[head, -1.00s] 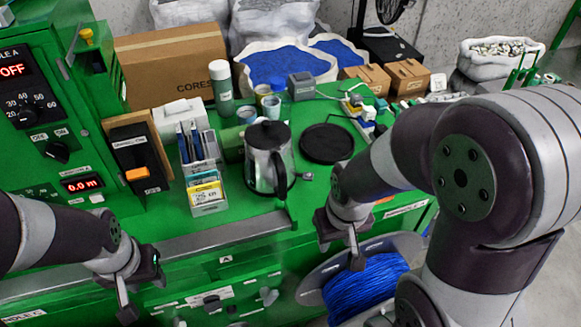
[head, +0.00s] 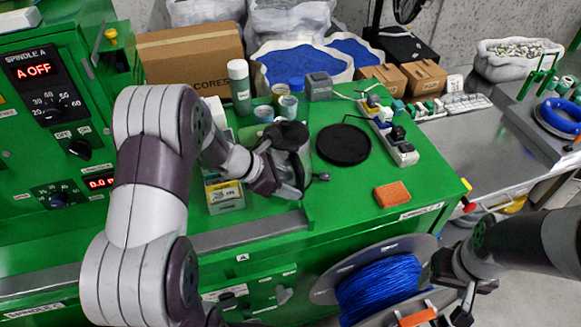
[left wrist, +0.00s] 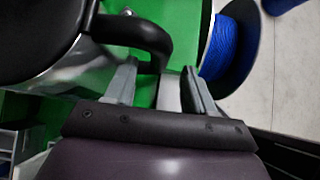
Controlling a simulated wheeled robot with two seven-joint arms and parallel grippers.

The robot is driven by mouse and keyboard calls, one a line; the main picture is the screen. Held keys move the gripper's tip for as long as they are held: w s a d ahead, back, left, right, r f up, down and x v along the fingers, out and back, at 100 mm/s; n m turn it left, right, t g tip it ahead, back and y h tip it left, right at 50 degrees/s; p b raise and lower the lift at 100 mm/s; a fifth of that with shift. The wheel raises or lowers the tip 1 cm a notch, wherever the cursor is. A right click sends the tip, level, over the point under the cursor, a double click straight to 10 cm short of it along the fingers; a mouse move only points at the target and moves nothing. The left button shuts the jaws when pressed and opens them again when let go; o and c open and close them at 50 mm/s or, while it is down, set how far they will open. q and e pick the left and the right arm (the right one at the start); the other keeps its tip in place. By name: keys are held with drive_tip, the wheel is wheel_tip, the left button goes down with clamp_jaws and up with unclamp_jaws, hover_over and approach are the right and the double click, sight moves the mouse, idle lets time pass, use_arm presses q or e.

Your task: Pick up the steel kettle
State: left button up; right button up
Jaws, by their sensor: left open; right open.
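The steel kettle (head: 291,160), with a black lid and a shiny body, stands on the green bench and is partly hidden by my left arm. My left gripper (head: 284,187) is at its near side. In the left wrist view the kettle's black handle (left wrist: 137,31) curves down between the two open fingers (left wrist: 160,70), and part of the steel body (left wrist: 75,70) shows at the left. I cannot tell whether the fingers touch the handle. My right gripper (head: 447,298) is open, low at the right, beside the cable spool and away from the kettle.
A round black pad (head: 343,144) lies right of the kettle, with a white power strip (head: 402,150) and an orange block (head: 392,194) beyond. Cups (head: 288,105) stand behind, and a yellow-labelled box (head: 225,197) is at left. A blue cable spool (head: 380,288) sits below the bench edge.

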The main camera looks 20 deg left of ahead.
sight(301, 188)
use_arm(q)
drive_tip(key=p+x, duration=0.1)
drive_tip(key=x, duration=0.4)
drive_tip(key=shift+s+a+f, duration=0.1)
drive_tip(key=shift+f, duration=0.15)
clamp_jaws()
idle(0.9)
drive_tip(key=shift+r, duration=0.25)
drive_tip(key=shift+w+f, duration=0.1)
drive_tip(key=shift+w, duration=0.15)
